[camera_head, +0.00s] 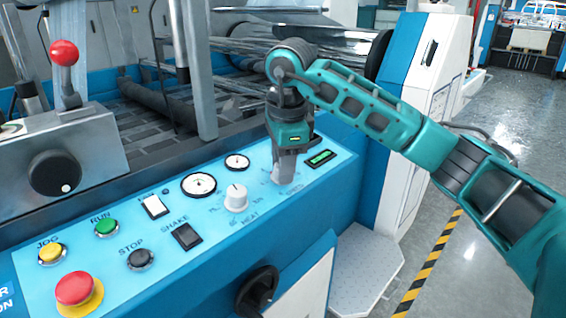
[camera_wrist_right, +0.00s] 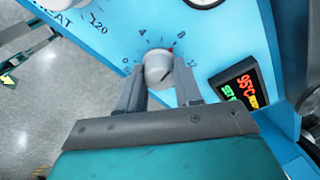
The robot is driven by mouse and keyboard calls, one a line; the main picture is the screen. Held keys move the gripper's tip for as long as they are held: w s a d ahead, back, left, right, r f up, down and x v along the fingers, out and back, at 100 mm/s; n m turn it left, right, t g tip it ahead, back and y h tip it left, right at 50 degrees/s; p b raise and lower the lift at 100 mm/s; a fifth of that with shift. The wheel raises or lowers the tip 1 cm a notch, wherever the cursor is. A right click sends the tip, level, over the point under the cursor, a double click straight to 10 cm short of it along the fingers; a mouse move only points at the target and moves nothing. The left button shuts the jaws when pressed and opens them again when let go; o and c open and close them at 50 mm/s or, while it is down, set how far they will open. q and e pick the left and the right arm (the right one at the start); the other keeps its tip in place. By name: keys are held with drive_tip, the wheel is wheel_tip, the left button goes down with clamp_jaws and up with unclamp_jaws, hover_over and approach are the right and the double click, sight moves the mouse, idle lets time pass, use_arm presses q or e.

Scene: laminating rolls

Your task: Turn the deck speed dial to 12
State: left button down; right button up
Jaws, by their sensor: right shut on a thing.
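The deck speed dial (camera_wrist_right: 159,66) is a light grey round knob on the blue panel, with numbers including 0, 4 and 8 printed around it in the right wrist view. A small red mark shows at its upper right edge, near the 8. My right gripper (camera_wrist_right: 160,80) points down with one finger on each side of the dial and is shut on it. In the head view my right gripper (camera_head: 286,165) mostly covers the dial, just above the partly hidden speed lettering. My left gripper is not in view.
The heat knob (camera_head: 236,198) stands left of the gripper, with two round gauges beyond it. A small lit display (camera_head: 321,157) is close on the right. The red stop button (camera_head: 75,290), other buttons and a black handwheel (camera_head: 258,288) are nearer the front.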

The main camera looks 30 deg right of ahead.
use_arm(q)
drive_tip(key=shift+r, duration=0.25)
use_arm(e)
drive_tip(key=shift+m, duration=0.3)
drive_tip(key=shift+r+m+p, duration=0.1)
drive_tip(key=shift+m+p, duration=0.45)
drive_tip(key=shift+m, duration=0.05)
drive_tip(key=shift+m+p, duration=0.35)
drive_tip(key=shift+m, duration=0.45)
drive_tip(key=m+p, duration=0.1)
drive_tip(key=m, duration=0.2)
drive_tip(key=shift+m+g, duration=0.3)
drive_tip(key=shift+g, duration=0.1)
drive_tip(key=shift+m+p, duration=0.5)
drive_tip(key=shift+m, duration=0.3)
drive_tip(key=shift+m+y+p, duration=0.3)
drive_tip(key=shift+m+p, duration=0.05)
drive_tip(key=shift+m, duration=0.85)
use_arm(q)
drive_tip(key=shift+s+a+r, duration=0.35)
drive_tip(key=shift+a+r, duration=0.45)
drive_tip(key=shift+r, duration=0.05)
use_arm(e)
drive_tip(key=shift+m, duration=0.3)
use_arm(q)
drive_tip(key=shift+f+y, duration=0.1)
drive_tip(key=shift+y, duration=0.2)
